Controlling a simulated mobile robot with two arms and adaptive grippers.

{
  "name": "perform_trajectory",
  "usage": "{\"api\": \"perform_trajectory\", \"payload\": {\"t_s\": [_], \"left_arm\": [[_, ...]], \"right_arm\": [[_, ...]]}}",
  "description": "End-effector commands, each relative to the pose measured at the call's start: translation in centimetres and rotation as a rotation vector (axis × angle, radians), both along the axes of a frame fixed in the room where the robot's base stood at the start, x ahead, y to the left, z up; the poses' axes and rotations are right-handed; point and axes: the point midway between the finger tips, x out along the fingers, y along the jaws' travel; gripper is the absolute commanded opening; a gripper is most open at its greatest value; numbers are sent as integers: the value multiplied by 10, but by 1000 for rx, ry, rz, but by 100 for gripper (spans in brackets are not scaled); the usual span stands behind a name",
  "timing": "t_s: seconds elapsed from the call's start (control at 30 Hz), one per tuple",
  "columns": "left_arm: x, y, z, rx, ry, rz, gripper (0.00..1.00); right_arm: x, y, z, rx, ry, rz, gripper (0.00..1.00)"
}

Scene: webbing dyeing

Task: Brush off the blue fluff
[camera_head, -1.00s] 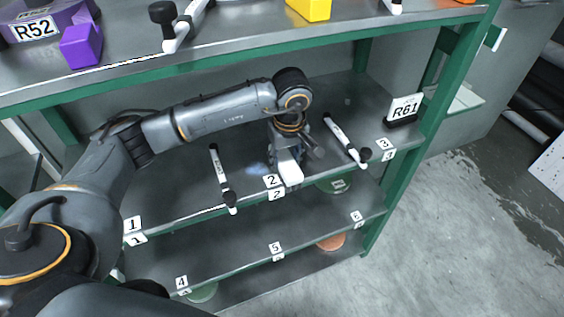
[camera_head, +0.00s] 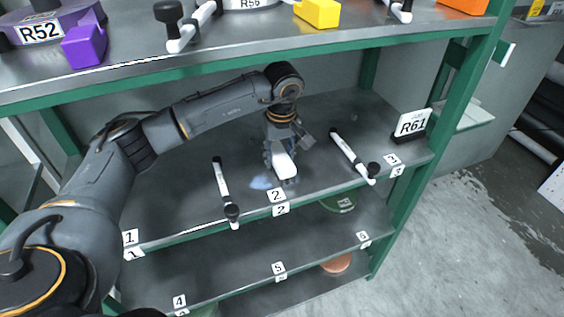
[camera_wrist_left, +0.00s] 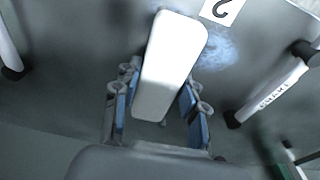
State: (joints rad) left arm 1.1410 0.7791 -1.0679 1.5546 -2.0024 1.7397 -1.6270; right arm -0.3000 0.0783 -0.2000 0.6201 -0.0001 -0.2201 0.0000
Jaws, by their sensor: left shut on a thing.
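The blue fluff (camera_head: 263,182) is a faint pale-blue patch on the middle shelf, just behind the label 2. In the left wrist view the fluff (camera_wrist_left: 216,48) spreads beside and below the label. My left gripper (camera_head: 279,150) points down over the shelf and is shut on a white block-like brush (camera_head: 284,166). The brush is just right of the fluff in the head view. In the left wrist view the brush (camera_wrist_left: 170,60) sits between the blue-padded fingers and hides part of the shelf. Whether its underside touches the shelf cannot be told. My right gripper is not in view.
White bars with black knobs stand on both sides, a left one (camera_head: 222,185) and a right one (camera_head: 350,155). The R61 sign (camera_head: 411,124) is at the right end. The upper shelf (camera_head: 235,42) overhangs, carrying a purple block (camera_head: 84,46) and a yellow block (camera_head: 318,13).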

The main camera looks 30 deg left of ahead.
Motion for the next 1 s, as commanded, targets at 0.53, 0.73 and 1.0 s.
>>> {"api": "perform_trajectory", "payload": {"t_s": [0.53, 0.73, 1.0], "left_arm": [[0, 2, 13, 2, 2, 0, 17], [1, 2, 35, 1, 0, 0, 17], [0, 1, 59, 1, 2, 0, 17]], "right_arm": [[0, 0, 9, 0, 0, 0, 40], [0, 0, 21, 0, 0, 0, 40], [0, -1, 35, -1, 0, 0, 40]]}}
